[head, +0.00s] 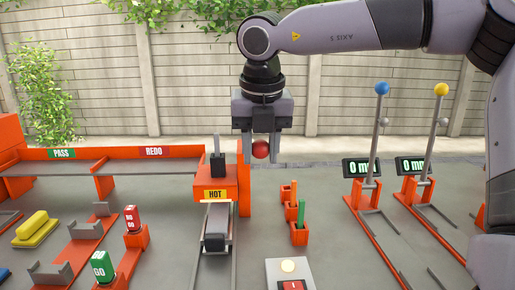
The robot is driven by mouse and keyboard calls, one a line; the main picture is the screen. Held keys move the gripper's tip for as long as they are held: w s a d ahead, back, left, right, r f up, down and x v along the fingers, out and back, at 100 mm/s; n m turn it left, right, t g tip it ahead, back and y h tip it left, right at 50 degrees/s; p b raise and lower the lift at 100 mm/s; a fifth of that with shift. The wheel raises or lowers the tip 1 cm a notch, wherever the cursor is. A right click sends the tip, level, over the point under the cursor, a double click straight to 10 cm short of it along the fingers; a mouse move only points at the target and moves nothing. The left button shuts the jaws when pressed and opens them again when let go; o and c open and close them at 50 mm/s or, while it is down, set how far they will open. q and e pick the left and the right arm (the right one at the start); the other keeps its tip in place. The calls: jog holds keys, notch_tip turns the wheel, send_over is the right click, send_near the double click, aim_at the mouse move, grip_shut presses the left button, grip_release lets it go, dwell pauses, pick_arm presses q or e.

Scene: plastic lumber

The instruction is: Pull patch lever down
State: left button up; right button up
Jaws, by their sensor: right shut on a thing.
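A red ball-shaped knob (261,149) sits between the fingers of my right gripper (262,152), which is shut on it. The gripper points straight down, just right of the orange block (215,183) with the yellow HOT sign (215,195). An orange upright (245,190) stands below the knob. The rest of the lever is hidden behind the gripper or too small to tell. My left gripper is not in view.
Two tall levers with a blue knob (382,88) and a yellow knob (441,89) stand at the right beside displays. Orange holders (299,233) stand in the middle. PASS and REDO bays, a yellow block (34,226) and a green GO block (103,267) are at the left.

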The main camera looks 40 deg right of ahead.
jog(key=shift+f, duration=0.1)
jog(key=shift+s+f, duration=0.1)
jog(key=shift+f, duration=0.05)
jog(key=shift+s+a+f+b, duration=0.15)
jog(key=shift+f+b, duration=0.35)
jog(key=shift+b, duration=0.25)
jog(key=shift+a+f+b, duration=0.1)
jog(key=shift+f+b, duration=0.15)
jog(key=shift+b, duration=0.05)
jog(key=shift+s+a+f+b, duration=0.1)
jog(key=shift+s+f+b, duration=0.1)
jog(key=shift+f+b, duration=0.7)
jog(key=shift+f, duration=0.1)
